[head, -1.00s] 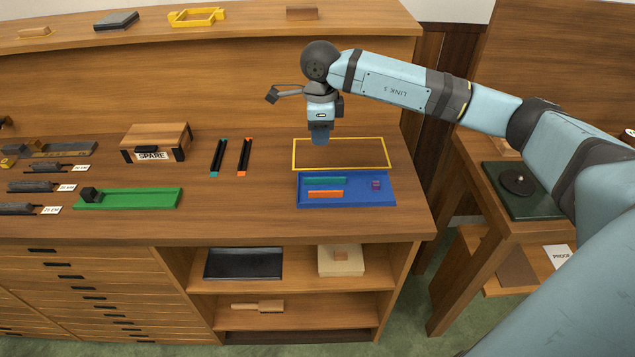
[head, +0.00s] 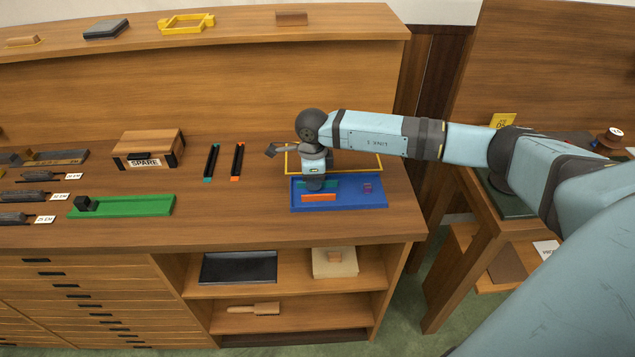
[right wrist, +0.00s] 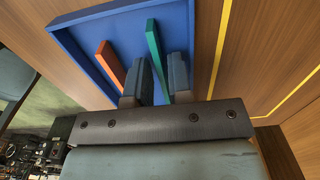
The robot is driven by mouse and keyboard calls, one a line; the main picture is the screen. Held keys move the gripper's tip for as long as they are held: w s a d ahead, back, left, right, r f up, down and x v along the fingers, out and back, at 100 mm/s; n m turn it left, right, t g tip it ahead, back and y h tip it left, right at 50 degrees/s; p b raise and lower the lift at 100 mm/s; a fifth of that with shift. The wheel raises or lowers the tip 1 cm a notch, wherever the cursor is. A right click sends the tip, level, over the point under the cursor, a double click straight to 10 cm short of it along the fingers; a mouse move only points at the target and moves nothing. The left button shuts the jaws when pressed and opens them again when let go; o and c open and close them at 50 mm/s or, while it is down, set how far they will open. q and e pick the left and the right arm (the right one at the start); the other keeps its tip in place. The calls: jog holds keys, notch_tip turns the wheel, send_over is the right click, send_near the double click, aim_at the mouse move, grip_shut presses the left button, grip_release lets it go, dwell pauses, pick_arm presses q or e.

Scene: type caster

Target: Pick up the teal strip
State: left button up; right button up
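The teal strip (head: 332,184) lies in the blue tray (head: 352,205), behind the orange strip (head: 318,198). My right gripper (head: 314,187) is low over the tray at the teal strip and hides part of it. In the right wrist view, the two fingers of my right gripper (right wrist: 158,80) are apart, with the teal strip (right wrist: 155,50) running between them. A gap shows beside it, and I cannot tell whether either finger touches it. The orange strip (right wrist: 109,64) lies to the left of the fingers. My left gripper is not in view.
A small purple piece (head: 367,187) sits in the tray's right part. A yellow outline (head: 381,163) is on the bench behind the tray. Two dark sticks with teal ends (head: 211,162) and orange ends (head: 238,162), and a green tray (head: 135,206), lie to the left.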

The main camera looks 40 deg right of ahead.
jog(key=shift+f, duration=0.2)
grip_shut()
